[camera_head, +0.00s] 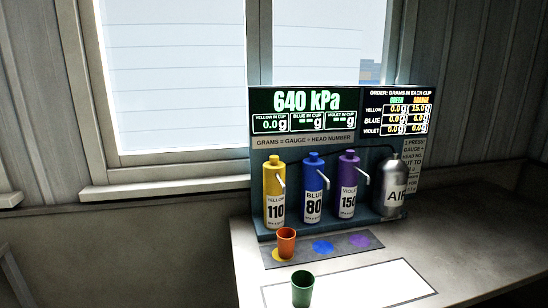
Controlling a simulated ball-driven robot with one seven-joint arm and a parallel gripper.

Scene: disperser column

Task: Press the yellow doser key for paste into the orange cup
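The yellow doser bottle (274,196), marked 110, stands upright at the left of the rack. It has a yellow top (274,161) and a pale lever or spout (282,177) at its right; I cannot tell which part is the key. The orange cup (286,244) stands upright on the yellow spot (279,256) in front of this bottle. Its inside is too small to read. The gauge display (306,100) shows 640 kPa, and the yellow-in-cup field (270,124) shows 0.0 g. My gripper is not in view.
A blue bottle (313,191), a violet bottle (347,191) and a grey air cylinder (392,190) stand to the right. A green cup (303,289) stands at the white mat's (370,284) left end. The order board (398,112) lists 15.0 for yellow under orange. The table's right side (460,235) is clear.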

